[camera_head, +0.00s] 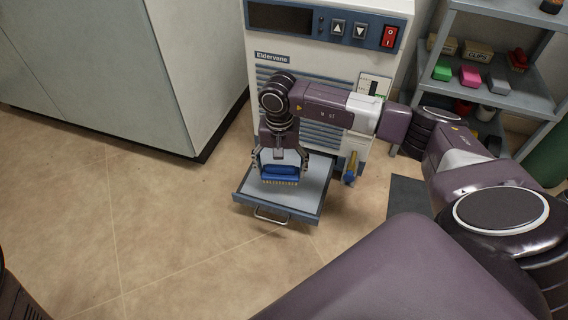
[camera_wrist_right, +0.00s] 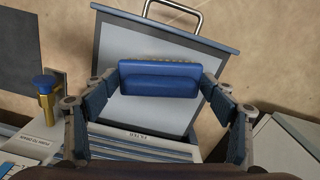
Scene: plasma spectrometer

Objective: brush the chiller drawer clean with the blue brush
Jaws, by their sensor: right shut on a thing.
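The blue brush (camera_head: 281,172) has yellow bristles along its lower edge in the head view. My right gripper (camera_head: 280,165) is shut on it, one finger at each end; the brush also shows between the fingers in the right wrist view (camera_wrist_right: 160,78). The chiller drawer (camera_head: 310,197) is pulled out at the foot of the chiller, a flat grey tray with a blue rim and a metal handle. The brush is over the drawer's grey floor; I cannot tell whether the bristles touch it. I see no clear dirt on the bare part. My left gripper is not in view.
The chiller (camera_head: 262,75) stands behind the drawer, with a brass and blue valve (camera_head: 351,167) to the drawer's right. A grey shelf (camera_head: 500,95) with coloured blocks is at the right. A large cabinet (camera_head: 90,70) stands left. The floor in front is clear.

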